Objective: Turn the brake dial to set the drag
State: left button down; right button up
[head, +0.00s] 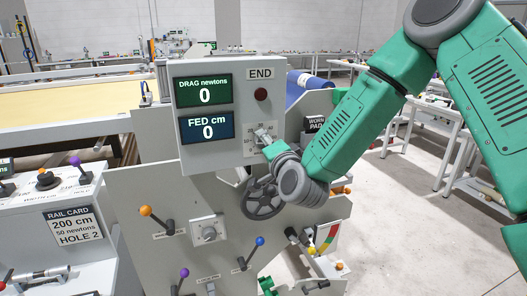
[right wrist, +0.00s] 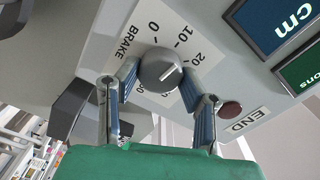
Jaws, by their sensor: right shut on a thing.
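The brake dial (right wrist: 160,68) is a round grey knob on a white scale plate (right wrist: 145,28) marked BRAKE, with 0, 10 and 20 readable; other numbers are partly hidden. A pale line on the knob slants to the upper right in the right wrist view; its exact reading I cannot tell. My right gripper (right wrist: 162,80) has its two fingers on opposite sides of the knob, shut on it. The DRAG display (head: 204,90) reads 0 newtons. My left gripper is not in view.
The FED display (head: 207,129) reads 0 cm. A dark red button (head: 261,95) sits under the END label. A grey handwheel (head: 262,199) is just below my right gripper. Levers with orange (head: 146,211), blue (head: 260,241) and purple (head: 184,272) knobs stand out from the lower panel.

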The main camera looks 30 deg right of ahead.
jog(key=shift+s+f+m+b, duration=0.1)
jog(key=shift+f+m+b, duration=0.1)
jog(key=shift+m+b, duration=0.9)
jog(key=shift+f+m+b, duration=0.2)
jog(key=shift+m+b, duration=0.55)
jog(key=shift+m, duration=0.6)
jog(key=shift+s+f+m+b, duration=0.1)
jog(key=shift+f+m+b, duration=0.1)
jog(key=shift+m+b, duration=0.9)
jog(key=shift+m, duration=0.25)
jog(key=o, duration=1.1)
jog(key=shift+o, duration=0.2)
jog(key=shift+d+r, duration=0.2)
